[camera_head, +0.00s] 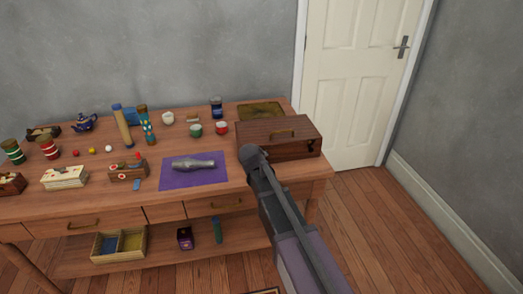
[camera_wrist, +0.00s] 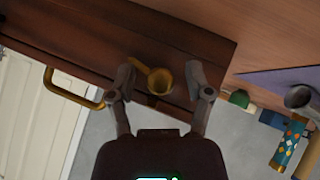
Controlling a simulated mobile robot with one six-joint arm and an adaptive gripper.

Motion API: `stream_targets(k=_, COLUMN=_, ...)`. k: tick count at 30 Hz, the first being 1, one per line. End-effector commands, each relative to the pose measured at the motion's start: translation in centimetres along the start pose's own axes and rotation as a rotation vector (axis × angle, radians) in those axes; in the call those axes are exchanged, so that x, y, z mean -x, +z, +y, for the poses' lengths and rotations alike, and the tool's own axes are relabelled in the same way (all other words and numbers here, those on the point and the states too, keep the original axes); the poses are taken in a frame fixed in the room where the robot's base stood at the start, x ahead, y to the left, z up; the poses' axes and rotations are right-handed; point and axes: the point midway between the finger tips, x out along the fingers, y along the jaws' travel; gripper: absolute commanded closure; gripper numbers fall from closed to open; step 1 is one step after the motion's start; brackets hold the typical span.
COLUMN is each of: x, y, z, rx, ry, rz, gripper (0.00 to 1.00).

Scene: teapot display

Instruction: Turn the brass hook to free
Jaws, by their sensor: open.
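The brass hook (camera_wrist: 160,81) shows in the wrist view on the dark wooden box (camera_wrist: 110,38), with a narrow arm and a rounded end. My gripper (camera_wrist: 160,79) is open, with one finger on each side of the hook. I cannot tell whether either finger touches it.
A purple cloth (camera_head: 175,182) with a grey metal object (camera_head: 194,164) on it lies left of the box. Cups, tins, a patterned cylinder (camera_head: 147,125) and a blue teapot (camera_head: 84,122) crowd the table farther left. A cream door (camera_head: 360,70) is behind the box.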

Motion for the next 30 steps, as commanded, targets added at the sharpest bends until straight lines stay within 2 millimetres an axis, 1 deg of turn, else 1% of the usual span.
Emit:
stream_targets(k=4, x=0.0, y=0.0, z=0.0, rx=0.000, ry=0.000, rz=0.000, gripper=0.35)
stream_targets(k=8, x=0.1, y=0.8, z=0.6, rx=-0.009, ry=0.001, rz=-0.019, gripper=0.35)
stream_targets(k=11, x=0.3, y=2.1, z=1.4, rx=-0.026, ry=-0.001, rz=-0.051, gripper=0.35)
stream_targets(k=14, x=0.6, y=4.3, z=2.7, rx=-0.052, ry=-0.004, rz=-0.104, gripper=0.35)
stream_targets(k=17, x=1.2, y=7.3, z=4.4, rx=-0.091, ry=-0.013, rz=-0.180, gripper=0.35)
stream_targets(k=20, x=2.2, y=11.1, z=6.3, rx=-0.139, ry=-0.028, rz=-0.275, gripper=0.35)
stream_targets(k=21, x=2.8, y=12.8, z=7.0, rx=-0.160, ry=-0.037, rz=-0.317, gripper=0.35)
stream_targets(k=23, x=3.7, y=15.2, z=8.0, rx=-0.193, ry=-0.054, rz=-0.381, gripper=0.35)
stream_targets(k=24, x=4.4, y=16.9, z=8.7, rx=-0.216, ry=-0.067, rz=-0.425, gripper=0.35)
stream_targets(k=26, x=5.5, y=19.4, z=9.4, rx=-0.249, ry=-0.090, rz=-0.488, gripper=0.35)
stream_targets(k=27, x=6.3, y=20.9, z=9.8, rx=-0.269, ry=-0.107, rz=-0.529, gripper=0.35)
stream_targets(k=30, x=8.2, y=24.1, z=10.5, rx=-0.316, ry=-0.148, rz=-0.616, gripper=0.35)
